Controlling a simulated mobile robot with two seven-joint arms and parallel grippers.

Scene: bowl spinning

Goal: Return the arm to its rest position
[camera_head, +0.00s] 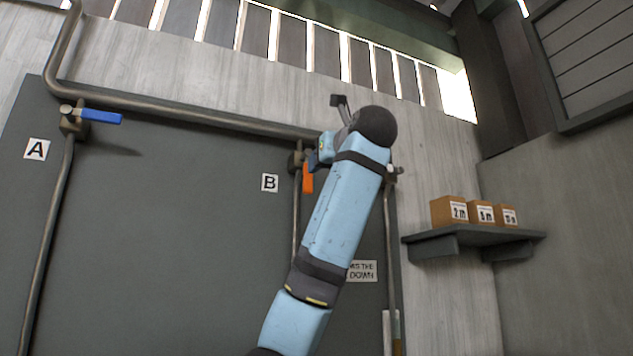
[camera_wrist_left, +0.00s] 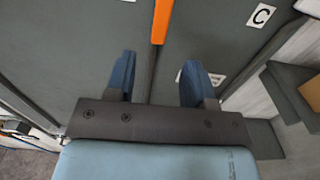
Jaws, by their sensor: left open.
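My left arm (camera_head: 345,215) reaches up from the bottom middle of the head view, and its wrist is beside the valve at B. There the left gripper is mostly hidden behind the wrist. In the left wrist view my left gripper (camera_wrist_left: 158,70) is open, with two blue fingers apart and nothing between them. The orange valve handle (camera_head: 308,178) at B points down along its pipe. It also shows in the left wrist view (camera_wrist_left: 161,22), beyond the fingertips, apparently not held. My right gripper is not in view.
A blue valve handle (camera_head: 101,116) at A points sideways. Signs A (camera_head: 36,149) and B (camera_head: 269,182) are on the grey panel (camera_head: 180,240); sign C (camera_wrist_left: 262,15) shows in the wrist view. A shelf (camera_head: 470,238) with three boxes is at right. Pipes run along the panel.

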